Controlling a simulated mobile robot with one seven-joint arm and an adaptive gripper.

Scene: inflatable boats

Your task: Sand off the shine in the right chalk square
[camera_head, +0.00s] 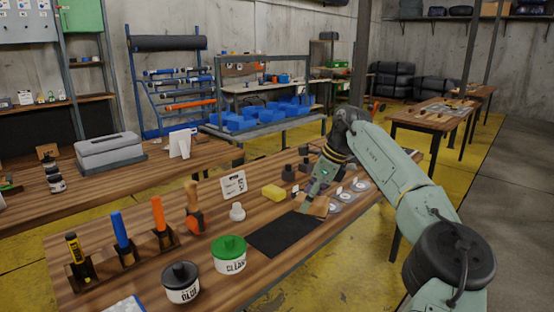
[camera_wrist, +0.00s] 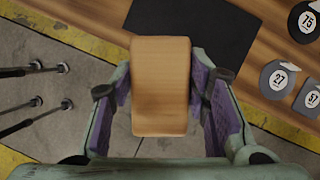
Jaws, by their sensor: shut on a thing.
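My gripper (camera_head: 316,196) is shut on a tan wooden-looking block (camera_head: 317,208). In the wrist view the block (camera_wrist: 160,60) sits between the purple-lined fingers of my gripper (camera_wrist: 160,92). A black sheet (camera_head: 284,235) lies flat near the table's front edge. In the head view the block appears by the sheet's right end; whether it touches cannot be told. In the wrist view the sheet (camera_wrist: 195,25) lies beyond the block, at the top. I cannot make out chalk squares or a shiny area on it.
Handled tools (camera_head: 121,230) stand in a wooden rack at the left.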

